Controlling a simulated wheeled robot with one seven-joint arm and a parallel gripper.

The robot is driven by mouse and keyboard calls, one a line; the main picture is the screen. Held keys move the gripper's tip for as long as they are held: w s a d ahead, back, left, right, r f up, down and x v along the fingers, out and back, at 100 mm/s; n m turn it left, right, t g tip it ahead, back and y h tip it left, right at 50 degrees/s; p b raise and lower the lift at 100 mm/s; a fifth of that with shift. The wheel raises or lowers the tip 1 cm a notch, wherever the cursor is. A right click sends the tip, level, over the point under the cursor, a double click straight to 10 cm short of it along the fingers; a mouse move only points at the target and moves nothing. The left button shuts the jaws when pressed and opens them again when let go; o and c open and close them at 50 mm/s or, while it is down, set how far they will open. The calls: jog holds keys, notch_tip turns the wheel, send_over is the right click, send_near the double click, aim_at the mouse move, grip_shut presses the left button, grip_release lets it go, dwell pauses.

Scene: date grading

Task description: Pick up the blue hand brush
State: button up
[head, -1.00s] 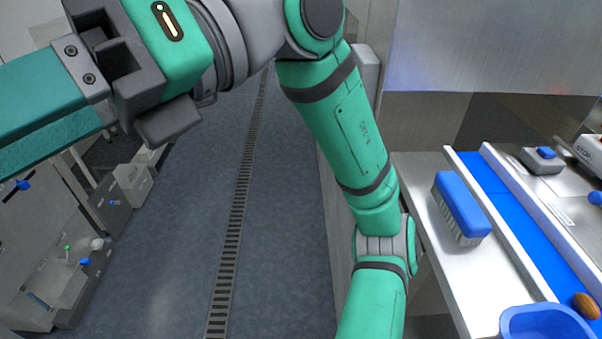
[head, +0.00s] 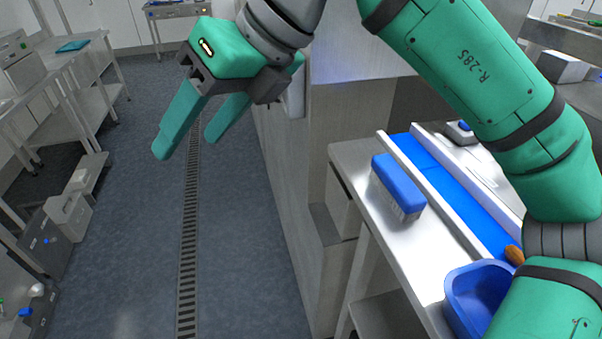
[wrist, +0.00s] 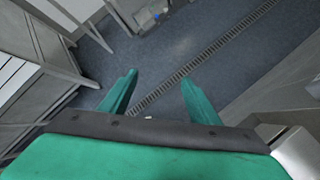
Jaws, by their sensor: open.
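The blue hand brush (head: 399,184) has a blue back and pale bristles. It lies on the metal table (head: 415,245) at the right of the head view, beside the blue belt strip. My gripper (head: 188,148) is open and empty, held over the aisle floor to the left of the brush and clear of it. In the wrist view its two green fingers (wrist: 160,92) are spread apart with only floor between and beyond them. The brush does not show in the wrist view.
A blue bin (head: 452,292) stands at the table's near end, partly behind my arm. A brown date (head: 514,255) lies on the blue belt (head: 450,184) with pale side rails. A floor drain (head: 190,225) runs along the open aisle. Benches stand at the left.

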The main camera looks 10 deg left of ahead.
jog(key=w+d+f+m+t+h, duration=0.2)
jog(key=w+d+f+m, duration=0.1)
jog(key=w+d, duration=0.4)
jog(key=m+t+h, duration=0.2)
jog(key=m+h, duration=0.2)
jog(key=m, duration=0.1)
send_near(399, 176)
jog(key=shift+a+r, duration=0.1)
jog(key=shift+a, duration=0.5)
jog(key=shift+d+h, duration=0.2)
jog(key=shift+h, duration=0.1)
jog(key=shift+w+f, duration=0.15)
jog(key=shift+f, duration=0.35)
jog(key=x, duration=0.9)
jog(key=shift+f, duration=0.35)
jog(key=c, duration=1.2)
